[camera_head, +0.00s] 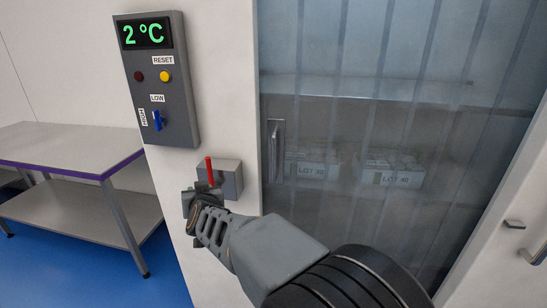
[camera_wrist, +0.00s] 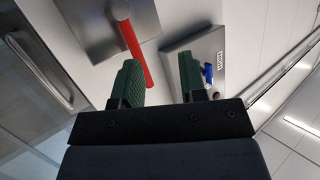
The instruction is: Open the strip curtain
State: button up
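The strip curtain (camera_head: 335,50) hangs closed across the doorway at the right of the head view, in translucent vertical strips. A grey box (camera_head: 233,180) with an upright red lever (camera_head: 209,170) is on the white wall left of it. My gripper (camera_head: 194,196) is just below and in front of this lever. In the wrist view my gripper (camera_wrist: 162,85) has its two green fingers apart. The red lever (camera_wrist: 130,45) reaches toward the gap beside the left finger; I cannot tell whether they touch. The base of the box is partly hidden by my gripper in the head view.
A control panel (camera_head: 160,85) reads 2 °C, with buttons and a blue switch. A vertical handle (camera_head: 275,150) is at the curtain's left edge. White boxes marked LOT (camera_head: 392,178) show behind the curtain. A steel table (camera_head: 65,148) stands left; blue floor before it is clear.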

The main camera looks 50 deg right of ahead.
jog(key=s+d+r+m+g+h, duration=0.1)
jog(key=s+d+m+g+h, duration=0.1)
jog(key=d+m+h, duration=0.5)
jog(key=g+h, duration=0.4)
jog(key=g, duration=0.1)
send_near(273, 156)
jog(key=shift+m, duration=0.6)
jog(key=x, duration=0.9)
jog(key=shift+d+r+p, duration=0.1)
jog(key=shift+d+p, duration=0.05)
jog(key=shift+p, duration=0.15)
jog(key=shift+w+d, duration=0.3)
jog(key=shift+d, duration=0.35)
jog(key=shift+c, duration=0.2)
grip_shut()
